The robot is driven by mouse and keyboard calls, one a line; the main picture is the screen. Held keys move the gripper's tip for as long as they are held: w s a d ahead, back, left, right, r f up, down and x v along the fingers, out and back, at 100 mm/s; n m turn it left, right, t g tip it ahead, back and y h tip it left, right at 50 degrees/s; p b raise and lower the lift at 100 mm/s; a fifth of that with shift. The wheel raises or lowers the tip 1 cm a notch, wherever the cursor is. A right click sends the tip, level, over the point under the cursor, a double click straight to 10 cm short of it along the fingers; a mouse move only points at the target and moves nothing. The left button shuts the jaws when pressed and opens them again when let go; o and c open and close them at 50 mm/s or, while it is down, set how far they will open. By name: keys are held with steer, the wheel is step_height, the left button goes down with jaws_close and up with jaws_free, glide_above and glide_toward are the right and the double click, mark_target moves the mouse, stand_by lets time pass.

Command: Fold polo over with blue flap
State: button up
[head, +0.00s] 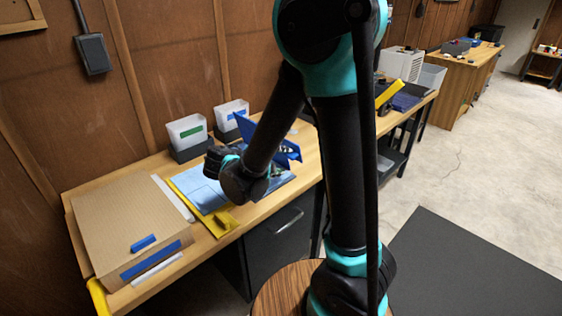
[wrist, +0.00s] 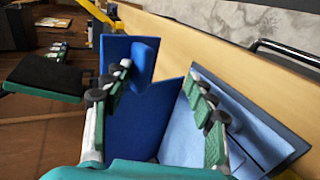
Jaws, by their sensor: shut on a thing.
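The light blue polo (head: 203,193) lies on the folding board on the workbench, partly hidden by my arm. It also shows at the right in the wrist view (wrist: 240,127). The blue flap (head: 290,150) stands raised and tilted behind my forearm. In the wrist view the blue flap (wrist: 128,110) fills the space between my fingers, with a blue tab (wrist: 145,61) near its top. My gripper (wrist: 160,78) is shut on the blue flap, its fingers spread wide around it. My forearm hides most of the gripper in the head view. The yellow flap (head: 221,224) lies flat on the left.
A tan cardboard sheet (head: 130,225) with blue pieces covers the bench's left end. Two pale bins (head: 187,131) with green and blue labels stand at the wall. More containers (head: 402,65) stand at the far right end. The floor in front is open.

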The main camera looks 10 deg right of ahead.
steer(key=shift+s+d+f, duration=0.15)
steer(key=shift+f, duration=0.1)
steer(key=o, duration=1)
steer(key=shift+f, duration=0.1)
steer(key=shift+c, duration=0.7)
steer(key=shift+a, duration=0.25)
steer(key=shift+c, duration=0.5)
steer(key=v, duration=1.1)
steer(key=shift+s+a+r, duration=0.1)
steer(key=shift+a+r, duration=0.05)
steer(key=shift+r, duration=0.35)
steer(key=shift+c, duration=0.5)
